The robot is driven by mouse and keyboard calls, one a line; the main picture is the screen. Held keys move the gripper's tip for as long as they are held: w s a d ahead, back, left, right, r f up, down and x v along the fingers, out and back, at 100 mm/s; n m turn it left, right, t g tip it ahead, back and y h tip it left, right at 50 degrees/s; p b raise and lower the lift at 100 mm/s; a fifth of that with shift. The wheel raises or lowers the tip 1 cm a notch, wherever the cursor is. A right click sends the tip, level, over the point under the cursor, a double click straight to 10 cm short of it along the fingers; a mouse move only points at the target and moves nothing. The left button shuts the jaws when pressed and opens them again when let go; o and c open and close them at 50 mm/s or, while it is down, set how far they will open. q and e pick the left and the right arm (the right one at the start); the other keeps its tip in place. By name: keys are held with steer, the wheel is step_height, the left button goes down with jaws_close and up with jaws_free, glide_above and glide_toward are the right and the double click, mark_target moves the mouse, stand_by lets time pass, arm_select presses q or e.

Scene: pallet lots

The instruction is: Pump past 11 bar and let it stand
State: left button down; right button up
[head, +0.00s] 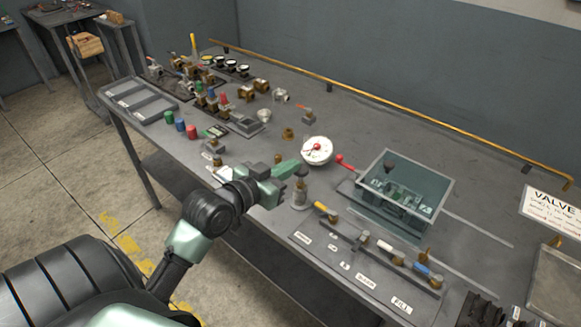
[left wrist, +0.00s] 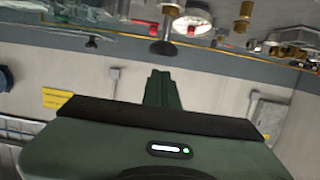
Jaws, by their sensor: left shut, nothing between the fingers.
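A round white gauge (head: 317,151) with a red needle stands near the middle of the bench in the head view; its reading is too small to tell. A lever with a red knob (head: 340,159) sits just right of it, beside a clear-walled tank (head: 436,205) with fittings inside. My left gripper (head: 301,170) is shut and empty, in front of the gauge and apparently above a small grey post with a round base (head: 299,192). In the left wrist view, the shut fingers (left wrist: 158,88) point toward the bench, where a dark round knob (left wrist: 163,47) shows. My right gripper is not in view.
A labelled rail with coloured handles (head: 385,247) lies at the bench's front right. Valves and fittings (head: 205,95) crowd the far left, near a grey tray (head: 143,103). A yellow pipe (head: 400,108) runs along the back. A VALVE sign (head: 550,208) stands at right.

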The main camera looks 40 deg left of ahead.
arm_select(q)
steer(key=b+v, duration=0.1)
steer(key=v, duration=0.7)
steer(key=shift+s, duration=0.2)
steer(key=shift+a, duration=0.1)
stand_by(0.3)
